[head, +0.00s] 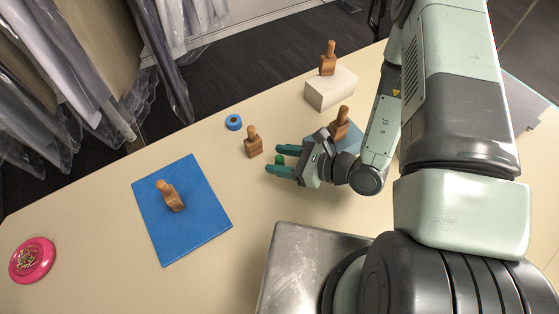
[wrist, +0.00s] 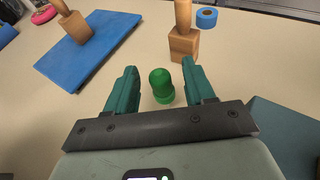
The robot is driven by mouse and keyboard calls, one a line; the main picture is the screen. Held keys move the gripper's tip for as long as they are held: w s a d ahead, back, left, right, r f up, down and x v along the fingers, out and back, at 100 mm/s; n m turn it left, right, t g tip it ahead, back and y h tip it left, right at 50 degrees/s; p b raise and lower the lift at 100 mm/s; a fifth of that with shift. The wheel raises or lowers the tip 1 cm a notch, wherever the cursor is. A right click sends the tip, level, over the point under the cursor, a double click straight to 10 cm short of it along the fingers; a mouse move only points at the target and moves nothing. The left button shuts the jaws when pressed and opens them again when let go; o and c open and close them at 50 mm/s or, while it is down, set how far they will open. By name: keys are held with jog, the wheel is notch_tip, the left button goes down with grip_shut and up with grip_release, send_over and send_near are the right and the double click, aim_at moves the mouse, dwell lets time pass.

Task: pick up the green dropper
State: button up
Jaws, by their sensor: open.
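The green dropper (wrist: 162,87) stands on the table between the two fingers of my gripper (wrist: 160,88) in the wrist view. It has a rounded bulb top and a wider collar below. Bare table shows on both sides of it, so the fingers look apart from it. In the head view only a small green part of the dropper (head: 280,159) shows between the teal fingers of my gripper (head: 282,160). My gripper is open.
A wooden block with a handle (head: 253,142) and a blue tape roll (head: 234,122) stand near the fingertips. Similar wooden blocks stand on a blue mat (head: 205,237), on a white box (head: 329,95) and behind my gripper. A pink disc (head: 32,260) lies far left.

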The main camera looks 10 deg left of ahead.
jog(key=shift+x, duration=1.25)
grip_shut()
